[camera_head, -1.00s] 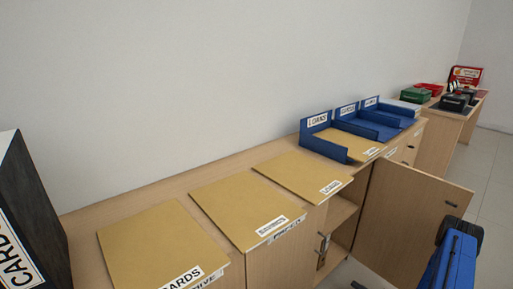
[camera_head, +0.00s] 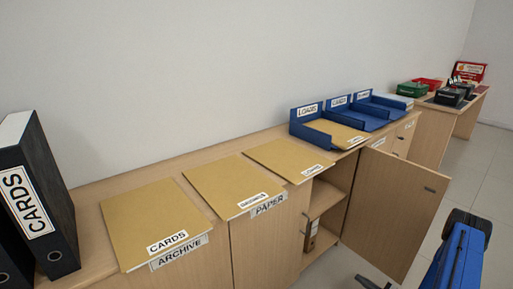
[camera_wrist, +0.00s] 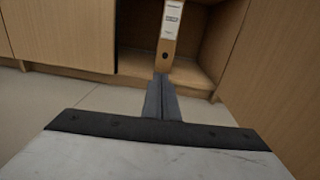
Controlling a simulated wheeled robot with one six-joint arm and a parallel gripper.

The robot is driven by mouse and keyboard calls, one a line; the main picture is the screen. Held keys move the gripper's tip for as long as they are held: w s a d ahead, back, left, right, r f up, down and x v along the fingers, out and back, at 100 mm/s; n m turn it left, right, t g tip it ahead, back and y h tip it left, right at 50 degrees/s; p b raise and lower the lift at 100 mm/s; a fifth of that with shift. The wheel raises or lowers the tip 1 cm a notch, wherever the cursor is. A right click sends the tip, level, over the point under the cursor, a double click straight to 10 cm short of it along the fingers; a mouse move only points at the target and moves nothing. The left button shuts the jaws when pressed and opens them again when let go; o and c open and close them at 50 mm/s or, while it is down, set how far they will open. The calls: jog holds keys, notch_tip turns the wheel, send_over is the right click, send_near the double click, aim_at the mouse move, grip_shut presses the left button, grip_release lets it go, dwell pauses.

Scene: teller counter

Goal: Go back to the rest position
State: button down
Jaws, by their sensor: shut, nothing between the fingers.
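My gripper (camera_wrist: 161,84) is shut and empty in the wrist view, its two dark fingers pressed together. It points at the open compartment of the cabinet (camera_wrist: 200,60). A tan binder (camera_wrist: 170,50) with a white label stands upright in there, beyond the fingertips; I cannot tell the exact gap. In the head view the gripper shows only as a dark piece at the bottom edge. The binder (camera_head: 311,236) shows there too, low in the compartment below a shelf. My blue arm link is at the lower right.
The cabinet door (camera_head: 395,215) stands open near my arm. On the counter are several tan folders (camera_head: 155,215), black binders (camera_head: 45,190) at left and blue trays (camera_head: 325,128). A farther desk (camera_head: 462,117) holds green and red boxes. Floor (camera_head: 470,185) is clear at right.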

jog(key=a+r+n+g+y, duration=0.1)
jog(key=a+r+n+g, duration=0.35)
jog(key=r, duration=0.55)
jog(key=a+r+n+g+y, duration=0.1)
jog(key=a+r+n+g, duration=0.3)
jog(key=r, duration=0.6)
jog(key=a+r+n+g+y, duration=0.15)
jog(key=a+r+n, duration=0.3)
jog(key=r, duration=0.55)
jog(key=s+a+r+n+g+h, duration=0.2)
jog(key=s+a+r+n+h, duration=0.15)
jog(key=s+r, duration=0.35)
jog(key=s+a+r+n+g+h, duration=0.25)
jog(key=s+a+r, duration=0.2)
jog(key=r, duration=0.35)
jog(key=s+r+n+t+h, duration=0.2)
jog(key=s+r+n+h, duration=0.2)
jog(key=s+r, duration=0.3)
jog(key=s+r+n+t+h, duration=0.3)
jog(key=s+r, duration=0.4)
jog(key=s, duration=1)
jog(key=shift+s+a+r+n+t+h, duration=0.3)
jog(key=shift+n+h, duration=0.5)
jog(key=shift+h, duration=0.35)
